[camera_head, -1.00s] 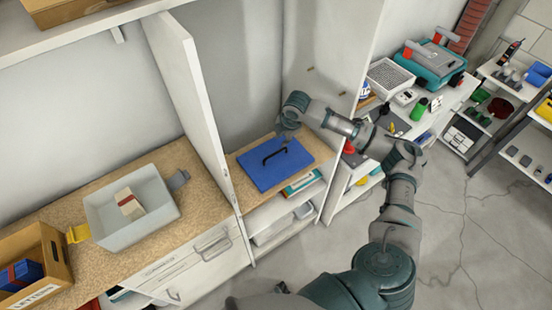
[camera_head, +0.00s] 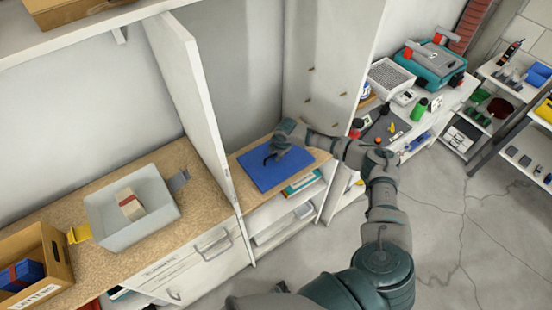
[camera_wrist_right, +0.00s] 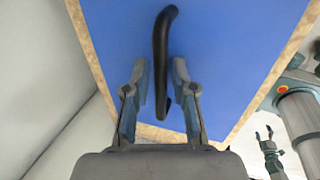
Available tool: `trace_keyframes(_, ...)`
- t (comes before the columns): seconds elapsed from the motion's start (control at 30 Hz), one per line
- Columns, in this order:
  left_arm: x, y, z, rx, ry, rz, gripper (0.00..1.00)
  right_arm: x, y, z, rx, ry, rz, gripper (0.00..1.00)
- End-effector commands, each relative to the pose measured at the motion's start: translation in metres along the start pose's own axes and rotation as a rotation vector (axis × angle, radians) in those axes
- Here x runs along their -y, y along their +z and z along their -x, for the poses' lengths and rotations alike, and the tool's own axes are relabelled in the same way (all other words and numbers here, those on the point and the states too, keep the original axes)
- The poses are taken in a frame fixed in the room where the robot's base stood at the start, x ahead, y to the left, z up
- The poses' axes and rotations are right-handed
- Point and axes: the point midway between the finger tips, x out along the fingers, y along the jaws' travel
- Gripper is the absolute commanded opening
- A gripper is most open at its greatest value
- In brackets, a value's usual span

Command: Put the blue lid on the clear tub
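The blue lid (camera_head: 286,176) lies flat on the wooden shelf right of the white divider. Its black handle shows between my right gripper's fingers in the right wrist view (camera_wrist_right: 160,50). My right gripper (camera_head: 274,153) is over the lid, open, with one finger on each side of the handle; in the wrist view its fingertips are apart (camera_wrist_right: 159,68). The clear tub (camera_head: 150,230) stands open on the wooden surface left of the divider, with a cream and red box (camera_head: 130,206) inside. My left gripper (camera_wrist_right: 263,134) shows small in the wrist view, its fingers apart.
The tall white divider (camera_head: 200,105) stands between lid and tub. A wooden crate (camera_head: 58,262) with a blue item is at far left. A cluttered bench (camera_head: 420,110) stands at right.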

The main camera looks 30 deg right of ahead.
Motion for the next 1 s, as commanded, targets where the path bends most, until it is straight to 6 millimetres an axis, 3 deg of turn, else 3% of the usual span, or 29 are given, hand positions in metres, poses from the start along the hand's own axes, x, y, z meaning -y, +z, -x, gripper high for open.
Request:
trace_keyframes(0.17,0.0,0.0,0.0,0.0,0.0,0.0,0.79,0.001,0.0,-0.001,0.0,-0.002,0.0,0.25)
trace_keyframes(0.3,0.0,0.0,0.0,0.0,0.0,0.0,0.79,0.001,0.0,-0.002,0.0,-0.002,0.0,0.0)
trace_keyframes(0.77,0.0,0.0,-0.001,0.0,0.0,0.0,0.79,-0.001,0.0,0.002,0.0,0.0,0.0,0.0)
trace_keyframes(1.0,-0.001,0.001,-0.003,0.0,0.0,0.0,0.79,-0.009,0.0,0.026,0.0,0.002,-0.001,0.0)
